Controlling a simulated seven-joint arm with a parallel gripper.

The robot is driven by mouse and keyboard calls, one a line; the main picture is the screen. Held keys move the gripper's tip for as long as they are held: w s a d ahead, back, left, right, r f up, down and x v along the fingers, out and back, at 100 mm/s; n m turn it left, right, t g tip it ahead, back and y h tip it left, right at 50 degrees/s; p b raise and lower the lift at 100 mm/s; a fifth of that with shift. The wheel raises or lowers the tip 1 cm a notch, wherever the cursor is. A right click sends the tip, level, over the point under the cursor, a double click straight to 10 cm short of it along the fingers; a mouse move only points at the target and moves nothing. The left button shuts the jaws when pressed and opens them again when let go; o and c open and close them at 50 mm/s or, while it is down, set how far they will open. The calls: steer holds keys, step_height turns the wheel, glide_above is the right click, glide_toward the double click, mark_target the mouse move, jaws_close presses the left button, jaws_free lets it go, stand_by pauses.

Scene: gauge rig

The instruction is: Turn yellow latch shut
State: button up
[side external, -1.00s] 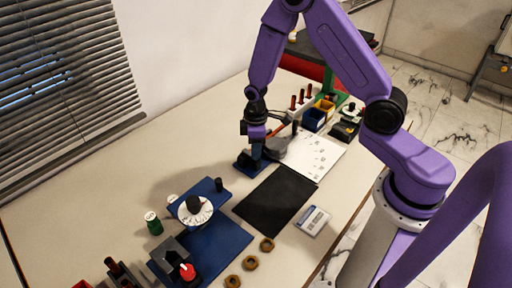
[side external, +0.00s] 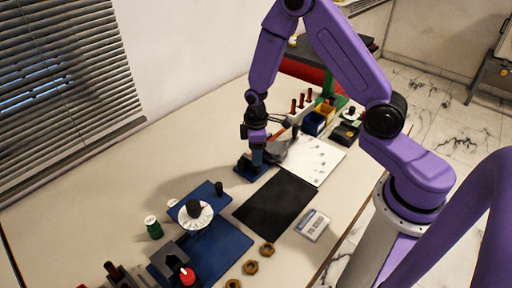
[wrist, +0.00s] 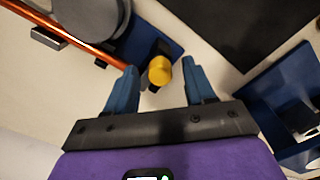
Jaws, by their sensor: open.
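The yellow latch (wrist: 160,70) shows in the wrist view as a round yellow knob with a dark part behind it, on a small blue base (wrist: 150,28). My gripper (wrist: 152,82) is open, with its blue fingers on either side of the yellow knob and a gap to each. I cannot tell how far the knob lies below the fingertips. In the side view my gripper (side external: 257,160) points down over the small blue base (side external: 246,172), and the yellow knob is hidden there. The latch's turn angle is unclear.
A grey round part (wrist: 88,15) and an orange rod (wrist: 50,25) lie close by the latch. A black mat (side external: 275,202), a white sheet (side external: 318,160) and a blue plate with a white dial (side external: 196,214) are nearby. Brass nuts (side external: 267,249) lie at the front edge.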

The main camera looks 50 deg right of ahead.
step_height(320, 180, up, 17)
steer(key=shift+r, duration=0.2)
stand_by(0.5)
steer(key=s+a+r+n, duration=0.1)
steer(key=s+a, duration=0.1)
steer(key=s, duration=1.1)
steer(key=s+a+r+n, duration=0.1)
steer(key=s+a+n, duration=0.1)
steer(key=s, duration=1.2)
steer(key=shift+a+r, duration=0.25)
steer(key=shift+r, duration=0.15)
